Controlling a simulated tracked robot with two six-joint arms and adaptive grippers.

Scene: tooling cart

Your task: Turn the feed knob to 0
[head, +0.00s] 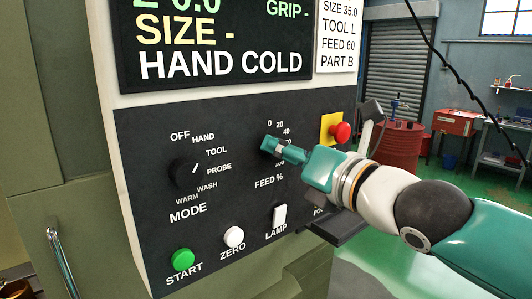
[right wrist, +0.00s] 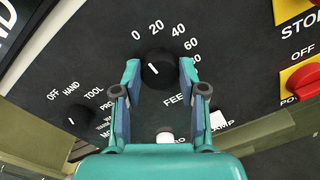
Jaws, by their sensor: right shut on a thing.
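The feed knob (right wrist: 160,68) is a round black knob on the dark panel, with 0, 20, 40 and 60 marked around its upper side. In the right wrist view its white mark sits left of its middle and slants up-left, toward the 0 side of the scale. My right gripper (head: 270,146) is shut on the feed knob, with one finger on each side of it, also seen in the right wrist view (right wrist: 160,74). In the head view the gripper hides most of the knob and the lower scale. My left gripper is out of view.
The mode knob (head: 186,172) is left of the feed knob. Below are the green start button (head: 182,260), white zero button (head: 233,237) and lamp switch (head: 279,214). A red stop button (head: 340,132) on yellow is at right. The screen (head: 215,40) reads HAND COLD.

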